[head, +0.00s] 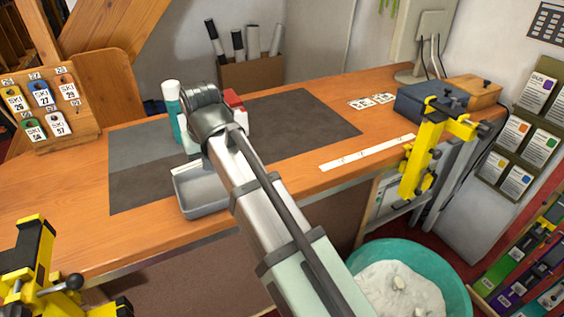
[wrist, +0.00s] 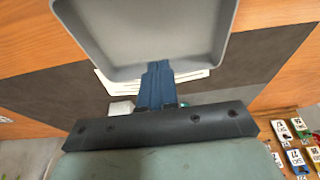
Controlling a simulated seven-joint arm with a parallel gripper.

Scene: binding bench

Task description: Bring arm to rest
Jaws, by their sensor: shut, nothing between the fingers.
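My gripper (wrist: 158,68) shows in the wrist view as two dark blue fingers held together, shut and empty. In the head view my arm reaches over the bench (head: 70,205), and its own links hide the fingertips. A grey tray (head: 203,204) sits at the front of the dark mat (head: 315,118), just left of my arm. In the wrist view the tray (wrist: 150,68) lies just beyond the fingertips; I cannot tell whether they touch it.
A teal and white bottle (head: 172,98) and a red and white item (head: 233,99) stand close to my wrist. Yellow clamps (head: 428,145) grip the front edge. A blue box (head: 425,103) is at right. The mat's right part is clear.

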